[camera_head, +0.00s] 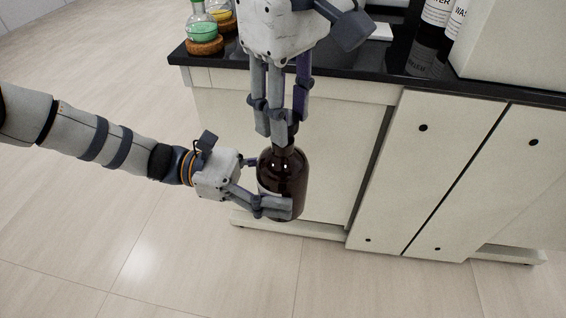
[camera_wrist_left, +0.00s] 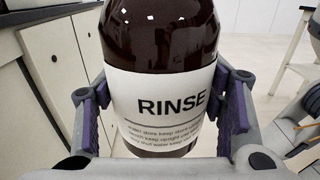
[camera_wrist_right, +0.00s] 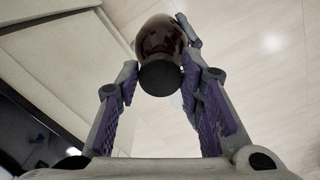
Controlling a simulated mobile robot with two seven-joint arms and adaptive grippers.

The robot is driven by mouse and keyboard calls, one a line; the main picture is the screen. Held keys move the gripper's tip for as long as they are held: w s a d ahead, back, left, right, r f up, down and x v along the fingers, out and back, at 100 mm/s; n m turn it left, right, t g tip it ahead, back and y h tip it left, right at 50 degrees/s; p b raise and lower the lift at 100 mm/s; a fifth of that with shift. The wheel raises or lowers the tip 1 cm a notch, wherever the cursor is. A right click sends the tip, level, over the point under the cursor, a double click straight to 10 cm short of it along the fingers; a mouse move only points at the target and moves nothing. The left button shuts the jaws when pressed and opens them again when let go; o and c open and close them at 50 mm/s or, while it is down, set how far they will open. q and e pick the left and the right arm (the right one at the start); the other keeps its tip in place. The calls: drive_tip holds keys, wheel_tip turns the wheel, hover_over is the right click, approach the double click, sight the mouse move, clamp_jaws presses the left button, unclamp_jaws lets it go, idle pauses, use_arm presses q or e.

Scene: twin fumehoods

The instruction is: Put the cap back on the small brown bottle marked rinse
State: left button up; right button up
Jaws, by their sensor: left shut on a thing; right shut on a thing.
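The brown rinse bottle (camera_head: 286,176) is upright in the air in front of the bench. Its white RINSE label (camera_wrist_left: 165,105) faces the left wrist camera. My left gripper (camera_head: 273,187) is shut around the bottle's body. My right gripper (camera_head: 280,132) points down from above at the bottle's neck, shut on the black cap. In the right wrist view the cap (camera_wrist_right: 160,77) sits between the fingertips, in line with the bottle's top. The fingers partly hide the neck, so I cannot tell whether the cap is seated or only touching.
The black bench top (camera_head: 345,62) lies behind my grippers, with white cabinets (camera_head: 440,170) below. Flasks on cork rings (camera_head: 205,46) stand at its left end. Other dark labelled bottles (camera_head: 428,45) stand at the right. The floor at left and front is clear.

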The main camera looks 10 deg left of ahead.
sight(283, 176)
drive_tip(key=shift+f, duration=0.15)
drive_tip(key=shift+f, duration=0.8)
drive_tip(key=shift+f, duration=0.55)
drive_tip(key=m, duration=0.8)
drive_tip(key=shift+a, duration=0.15)
drive_tip(key=m, duration=0.5)
drive_tip(key=shift+s+a+m, duration=0.1)
drive_tip(key=shift+a+m, duration=0.05)
drive_tip(key=shift+m, duration=0.25)
drive_tip(key=o, duration=0.7)
drive_tip(key=shift+f, duration=0.1)
